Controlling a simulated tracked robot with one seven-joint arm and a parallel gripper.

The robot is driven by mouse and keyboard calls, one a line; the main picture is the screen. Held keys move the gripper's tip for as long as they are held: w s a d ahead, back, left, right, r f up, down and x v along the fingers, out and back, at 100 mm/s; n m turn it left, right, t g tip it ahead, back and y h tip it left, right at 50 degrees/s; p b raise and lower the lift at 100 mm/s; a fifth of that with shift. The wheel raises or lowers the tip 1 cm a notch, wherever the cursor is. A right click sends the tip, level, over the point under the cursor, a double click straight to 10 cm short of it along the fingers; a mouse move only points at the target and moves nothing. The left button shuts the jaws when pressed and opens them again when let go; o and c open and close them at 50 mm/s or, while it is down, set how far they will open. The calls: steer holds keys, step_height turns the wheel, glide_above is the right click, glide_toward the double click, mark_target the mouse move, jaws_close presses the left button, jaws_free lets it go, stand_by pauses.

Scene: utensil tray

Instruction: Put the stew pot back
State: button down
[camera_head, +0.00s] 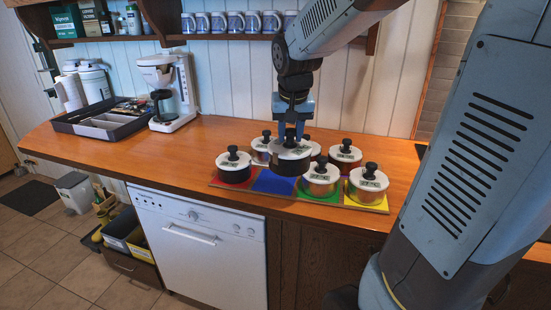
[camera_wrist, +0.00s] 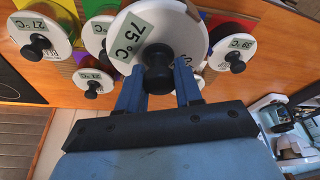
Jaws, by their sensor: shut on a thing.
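A dark pot with a white lid (camera_head: 289,160), which I take to be the stew pot, hangs from my gripper (camera_head: 291,133). My gripper is shut on the lid's black knob. The pot appears raised just above and behind the blue square (camera_head: 272,184) of the coloured mat (camera_head: 220,184), whose bare front shows. In the wrist view the held pot's lid (camera_wrist: 168,22) carries a 75 °C label, and my gripper's fingers (camera_wrist: 159,84) stand on both sides of the knob. Whether the pot's base touches anything is hidden.
Other lidded pots stand close around: one on red (camera_head: 234,168), one on green (camera_head: 320,178), one on yellow (camera_head: 367,183), and several behind. A coffee maker (camera_head: 168,95) and a grey utensil tray (camera_head: 90,127) stand left. The counter (camera_head: 150,155) between is clear.

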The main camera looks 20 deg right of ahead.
steer(key=w, duration=0.1)
steer(key=w+f, duration=0.1)
steer(key=w, duration=0.1)
steer(key=w+f, duration=0.1)
steer(key=w, duration=0.1)
steer(key=shift+w+a+f, duration=0.15)
steer(key=shift+w+f, duration=0.05)
steer(key=w+x, duration=0.1)
steer(key=x, duration=0.8)
steer(key=shift+w+a, duration=0.5)
steer(key=shift+f, duration=0.15)
steer(key=c, duration=0.8)
jaws_free()
steer(key=shift+o, duration=0.2)
